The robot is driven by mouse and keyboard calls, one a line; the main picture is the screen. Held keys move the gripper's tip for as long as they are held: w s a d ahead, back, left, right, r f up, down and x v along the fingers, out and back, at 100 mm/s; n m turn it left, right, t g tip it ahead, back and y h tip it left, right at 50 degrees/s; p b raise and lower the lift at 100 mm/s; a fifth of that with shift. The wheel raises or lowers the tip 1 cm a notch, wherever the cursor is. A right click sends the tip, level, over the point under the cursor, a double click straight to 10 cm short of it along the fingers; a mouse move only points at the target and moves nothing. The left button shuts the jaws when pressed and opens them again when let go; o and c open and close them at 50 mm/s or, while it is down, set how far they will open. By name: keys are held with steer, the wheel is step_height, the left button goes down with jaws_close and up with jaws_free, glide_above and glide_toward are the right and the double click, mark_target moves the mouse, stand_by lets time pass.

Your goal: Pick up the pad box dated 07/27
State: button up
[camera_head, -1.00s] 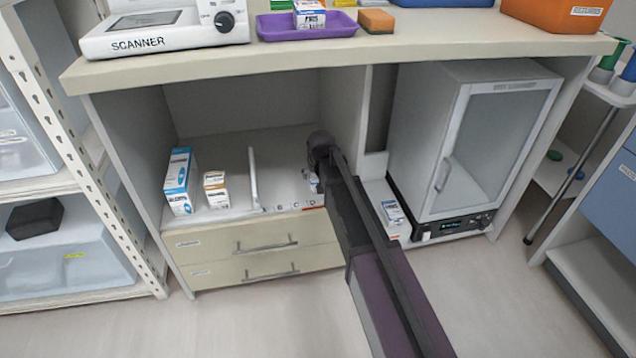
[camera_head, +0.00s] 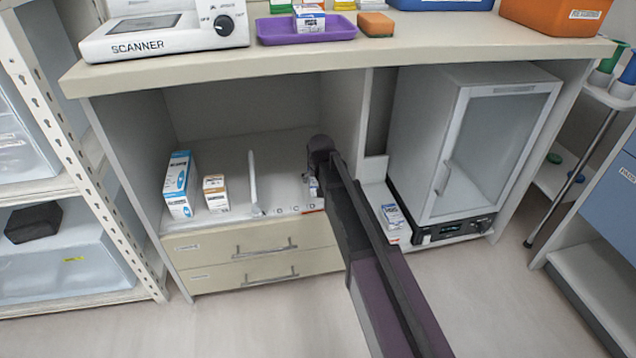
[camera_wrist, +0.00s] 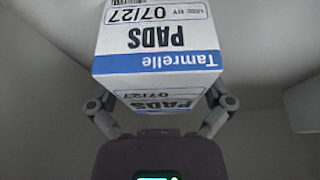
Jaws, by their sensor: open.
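The pad box (camera_wrist: 160,45) is white with a blue band and reads "Tamrelle PADS" and "07/27", upside down in the wrist view. It fills the upper middle of that view. My gripper (camera_wrist: 160,108) is open, with one finger at each side of the box's near end. I cannot tell whether the fingers touch it. In the head view my arm reaches into the open cubby, and a small part of a white box (camera_head: 314,187) shows beside its end. The rest there is hidden by the arm.
The cubby's right wall (camera_head: 343,110) is close to my arm. Another box (camera_head: 393,217) lies beside the glass-door cabinet (camera_head: 490,145).

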steer(key=shift+f, duration=0.15)
stand_by(0.4)
steer(key=c, duration=1)
